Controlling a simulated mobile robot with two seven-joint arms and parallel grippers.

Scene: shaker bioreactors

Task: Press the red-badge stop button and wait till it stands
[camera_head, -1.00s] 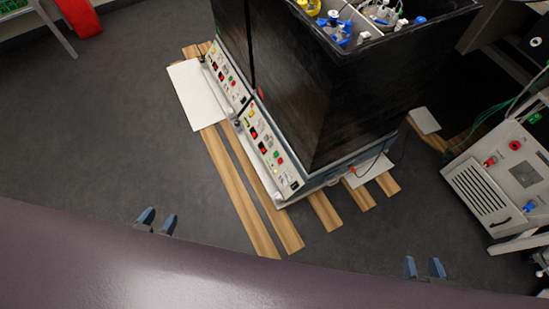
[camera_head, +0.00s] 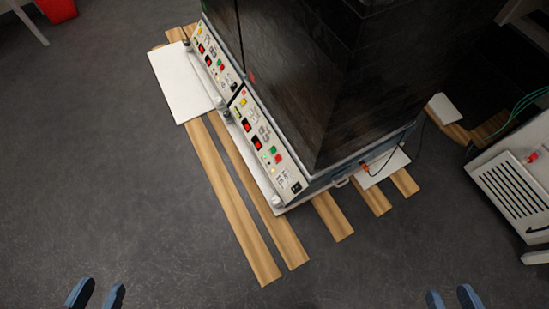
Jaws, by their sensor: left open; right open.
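Two shaker control panels run along the front of the dark cabinet: a near panel (camera_head: 262,140) and a far panel (camera_head: 215,60). The near panel has red displays, a green button (camera_head: 273,150) and a red button (camera_head: 278,158) beside it. A small red mark (camera_head: 243,93) shows at its upper end; I cannot tell whether it is the red badge. The far panel has similar controls, too small to read. My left gripper (camera_head: 96,294) is open and empty at the bottom left. My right gripper (camera_head: 450,298) is open and empty at the bottom right. Both are apart from the panels.
The dark cabinet (camera_head: 330,80) stands over wooden slats (camera_head: 232,200). A white plate (camera_head: 180,85) lies left of the panels. A white vented unit (camera_head: 515,190) stands at the right, with green cables above it. Grey floor is clear in front and left.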

